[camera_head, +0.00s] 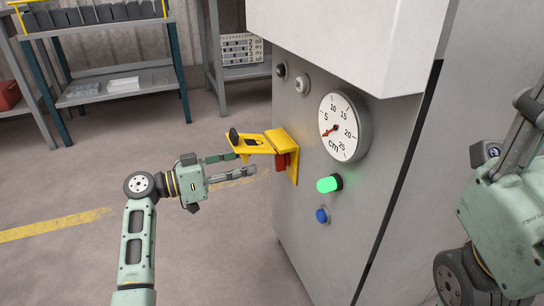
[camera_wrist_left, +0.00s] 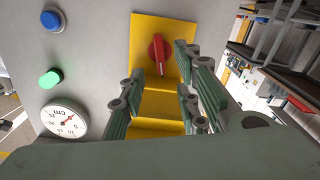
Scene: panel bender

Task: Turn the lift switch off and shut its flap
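The lift switch is a red rotary knob (camera_wrist_left: 156,48) on a yellow plate (camera_wrist_left: 143,25) on the grey machine's side. In the left wrist view its grip runs about up and down the picture. The yellow flap (camera_head: 255,143) is raised, sticking out from the plate above the knob, which also shows below it in the head view (camera_head: 281,161). My left gripper (camera_head: 246,163) is open and empty, just short of the knob under the flap. In the wrist view its fingers lie either side of the knob. My right gripper (camera_head: 526,125) is partly cut off at the right edge.
A dial gauge (camera_head: 345,127) in cm is right of the switch. A lit green button (camera_head: 328,184) and a blue button (camera_head: 322,215) sit below. The white machine housing (camera_head: 345,40) overhangs above. Shelving (camera_head: 105,85) stands behind; the floor on the left is clear.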

